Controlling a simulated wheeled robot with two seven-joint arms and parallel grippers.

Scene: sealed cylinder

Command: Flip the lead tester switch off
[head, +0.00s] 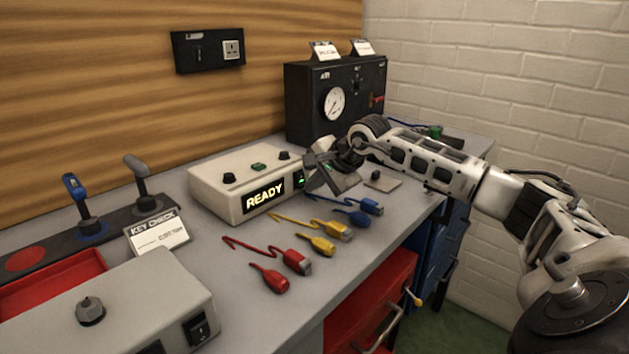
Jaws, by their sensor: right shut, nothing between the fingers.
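The lead tester is a pale box (232,196) on the bench, with its display (264,195) lit and reading READY. A small dark switch (299,179) with a green glow sits at the right end of its front face. My right gripper (322,178) is shut and empty, just right of that switch. It partly covers the tester's right end, and I cannot tell whether its fingertips touch the switch. My left gripper is not in view.
Red (296,259), yellow (333,229) and blue (371,205) leads lie before the tester. A black gauge box (335,103) stands behind. Another pale box with a rocker switch (199,328) is at front left. A KEY CHECK card (158,235) stands left of the tester.

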